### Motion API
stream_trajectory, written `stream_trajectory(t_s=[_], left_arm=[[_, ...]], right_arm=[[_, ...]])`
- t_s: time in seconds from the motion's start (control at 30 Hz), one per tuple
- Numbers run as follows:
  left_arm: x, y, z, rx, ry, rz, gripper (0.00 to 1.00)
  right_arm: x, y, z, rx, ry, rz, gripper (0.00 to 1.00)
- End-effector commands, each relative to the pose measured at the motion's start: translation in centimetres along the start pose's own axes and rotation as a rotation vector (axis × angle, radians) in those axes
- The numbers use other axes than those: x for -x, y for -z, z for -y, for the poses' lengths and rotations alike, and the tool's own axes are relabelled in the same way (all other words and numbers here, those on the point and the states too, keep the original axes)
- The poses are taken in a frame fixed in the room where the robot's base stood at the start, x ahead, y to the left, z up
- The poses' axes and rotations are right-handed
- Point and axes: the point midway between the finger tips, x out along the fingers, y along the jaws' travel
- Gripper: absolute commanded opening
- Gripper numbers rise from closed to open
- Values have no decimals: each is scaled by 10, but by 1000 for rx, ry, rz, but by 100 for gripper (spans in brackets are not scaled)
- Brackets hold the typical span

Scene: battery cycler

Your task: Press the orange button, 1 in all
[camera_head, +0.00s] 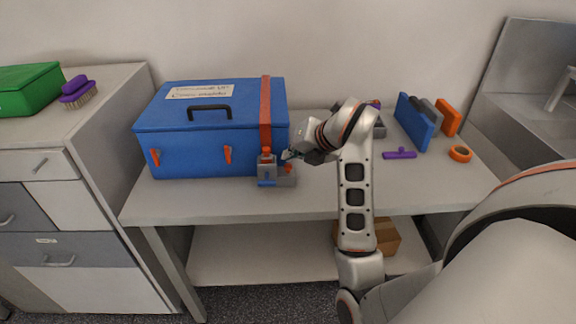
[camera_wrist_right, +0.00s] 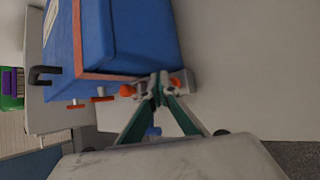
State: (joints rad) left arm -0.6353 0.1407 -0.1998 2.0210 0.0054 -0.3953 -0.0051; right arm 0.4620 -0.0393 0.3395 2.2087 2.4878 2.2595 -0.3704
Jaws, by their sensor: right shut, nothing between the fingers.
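A small grey device (camera_head: 266,174) with a blue front piece sits on the table against the blue box's front right corner. It carries an orange round knob (camera_head: 266,153) on its taller left part and a low orange button (camera_head: 288,168) on its right part. My right gripper (camera_head: 288,155) is shut and empty, its fingertips just above the low orange button. In the right wrist view, the closed fingertips (camera_wrist_right: 158,86) partly cover the device, with the orange knob (camera_wrist_right: 127,91) to their left and a bit of orange (camera_wrist_right: 176,83) to their right. Contact cannot be told. My left gripper is not in view.
The large blue box (camera_head: 200,150) with a black handle and orange latches stands behind and left of the device. To the right are a purple tool (camera_head: 399,154), orange tape (camera_head: 460,153) and a blue panel (camera_head: 414,122). The table's front strip (camera_head: 215,200) is clear.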

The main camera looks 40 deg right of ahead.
Motion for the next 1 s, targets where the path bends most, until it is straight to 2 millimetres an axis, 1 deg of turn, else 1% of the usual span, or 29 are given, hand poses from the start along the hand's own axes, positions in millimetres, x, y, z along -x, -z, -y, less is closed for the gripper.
stream_trajectory(t_s=[0.47,0.7,1.0], left_arm=[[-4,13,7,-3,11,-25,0],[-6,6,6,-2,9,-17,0],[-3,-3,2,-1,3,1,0]], right_arm=[[-1,1,1,0,0,-1,0],[-7,5,5,0,0,-1,0],[-6,4,4,0,0,0,0]])
